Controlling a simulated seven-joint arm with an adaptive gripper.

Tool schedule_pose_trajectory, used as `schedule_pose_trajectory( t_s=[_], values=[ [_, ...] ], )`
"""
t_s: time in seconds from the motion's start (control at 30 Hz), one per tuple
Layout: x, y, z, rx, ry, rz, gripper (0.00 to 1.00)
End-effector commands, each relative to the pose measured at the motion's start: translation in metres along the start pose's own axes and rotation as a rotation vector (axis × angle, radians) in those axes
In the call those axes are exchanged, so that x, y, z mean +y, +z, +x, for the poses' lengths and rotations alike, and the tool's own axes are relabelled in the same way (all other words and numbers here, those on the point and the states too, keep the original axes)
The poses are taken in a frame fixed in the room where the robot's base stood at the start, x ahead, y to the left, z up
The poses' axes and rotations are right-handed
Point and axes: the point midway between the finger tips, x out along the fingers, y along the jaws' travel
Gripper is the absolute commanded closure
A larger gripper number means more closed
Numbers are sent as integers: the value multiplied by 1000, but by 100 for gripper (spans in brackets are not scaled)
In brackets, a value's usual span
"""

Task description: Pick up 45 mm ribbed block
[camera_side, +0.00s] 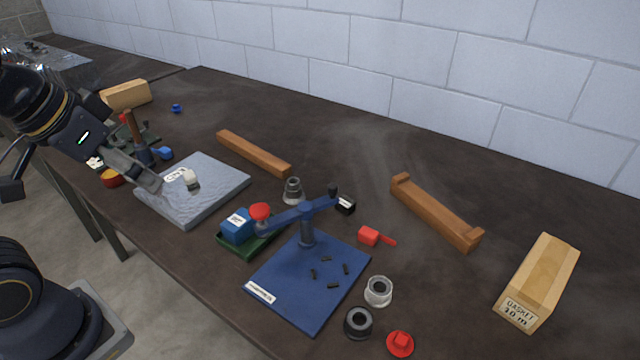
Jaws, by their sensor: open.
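My gripper (140,172) reaches in from the left, its fingers low at the left edge of a grey plate (215,190). The gripper is open and I see nothing held in it. A small pale block (191,181) stands on the plate, right of the fingers and apart from them, beside a white labelled piece (175,175). I cannot make out ribs or a 45 mm mark on any block, so I cannot tell which one is the ribbed block. A blue block (236,228) with a white label sits in a green tray (262,244).
A blue plate (290,295) carries a post with a swing arm (307,212). Two wooden rails (252,153) (435,212), a gasket box (540,280) and several rings and red parts lie around. A red-topped stand (138,135) is beside my arm. The back middle is clear.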

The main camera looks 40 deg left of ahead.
Motion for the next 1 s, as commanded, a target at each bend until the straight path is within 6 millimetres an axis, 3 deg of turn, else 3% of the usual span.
schedule_pose_trajectory(
  t_s=[0.47,0.67,1.0],
  values=[
    [0,0,0,0,-1,1,6],
    [0,0,0,0,-1,1,24],
    [0,3,0,-16,-1,-3,24]
  ],
)
